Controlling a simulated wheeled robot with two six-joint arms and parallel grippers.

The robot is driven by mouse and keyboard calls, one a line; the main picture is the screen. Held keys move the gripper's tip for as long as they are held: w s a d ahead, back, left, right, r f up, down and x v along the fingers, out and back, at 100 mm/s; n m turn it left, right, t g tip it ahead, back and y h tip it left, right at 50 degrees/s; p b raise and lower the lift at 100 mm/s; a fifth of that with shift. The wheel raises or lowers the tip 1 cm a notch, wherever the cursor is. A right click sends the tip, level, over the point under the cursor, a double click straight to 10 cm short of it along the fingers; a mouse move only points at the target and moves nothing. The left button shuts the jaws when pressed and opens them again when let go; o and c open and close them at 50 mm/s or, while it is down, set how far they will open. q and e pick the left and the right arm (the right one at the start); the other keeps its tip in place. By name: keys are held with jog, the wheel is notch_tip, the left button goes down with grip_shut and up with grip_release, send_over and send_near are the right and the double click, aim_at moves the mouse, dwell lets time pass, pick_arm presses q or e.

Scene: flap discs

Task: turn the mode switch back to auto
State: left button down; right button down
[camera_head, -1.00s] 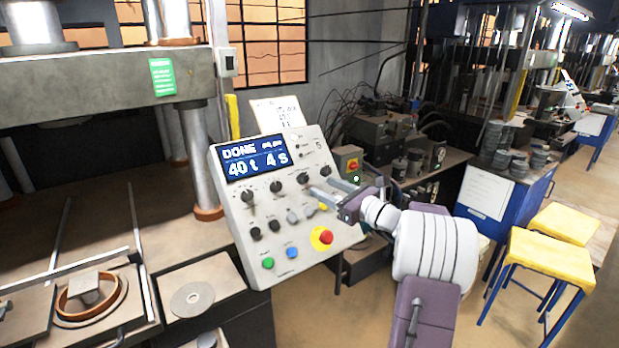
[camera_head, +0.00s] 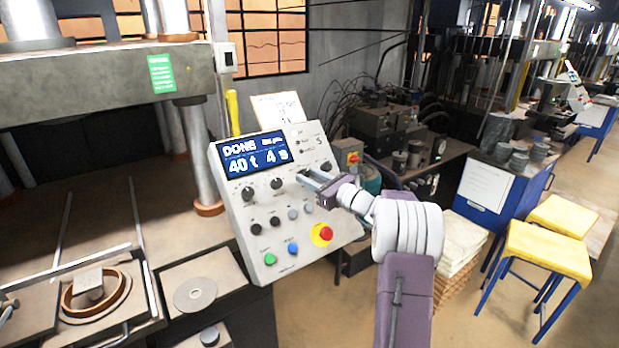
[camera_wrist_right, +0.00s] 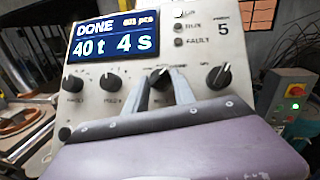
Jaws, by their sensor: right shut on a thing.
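The grey control panel (camera_head: 236,217) stands tilted, with a blue display (camera_head: 254,155) reading DONE, 40 t, 4 s. A row of black knobs runs below the display. My right gripper (camera_head: 306,176) reaches the panel from the right. In the right wrist view its fingers (camera_wrist_right: 160,92) are shut on the third knob from the left (camera_wrist_right: 160,76), whose label is mostly hidden. That this is the mode switch I cannot read. The fourth knob (camera_wrist_right: 219,76) is free to its right. My left gripper is not in view.
A red emergency button (camera_head: 322,234), a green button (camera_head: 270,259) and a blue button (camera_head: 293,248) sit low on the panel. The press column (camera_head: 195,150) stands to the left. Yellow stools (camera_head: 548,250) stand at the right.

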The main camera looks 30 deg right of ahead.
jog(key=shift+r, duration=0.1)
jog(key=n, duration=0.1)
jog(key=n+y, duration=0.1)
jog(key=shift+d+r+n+g+y, duration=0.2)
jog(key=shift+n+g+y, duration=0.1)
jog(key=shift+n+g, duration=0.1)
jog(key=n+y+p, duration=0.1)
jog(key=n+g+y, duration=0.1)
jog(key=n, duration=0.1)
jog(key=shift+w+d+r+g+p, duration=0.1)
jog(key=shift+w+r+g+p, duration=0.05)
jog(key=shift+g+p, duration=0.2)
jog(key=n+g+p, duration=0.1)
jog(key=p, duration=0.1)
jog(key=n+g+y+p, duration=0.1)
jog(key=n+p, duration=0.1)
jog(key=shift+w+d+r+n, duration=0.1)
jog(key=shift+r+n, duration=0.1)
jog(key=shift+n, duration=0.1)
jog(key=shift+f+n+g+y+p, duration=0.15)
jog(key=shift+n+g+y+p, duration=0.35)
jog(key=shift+n+p, duration=0.65)
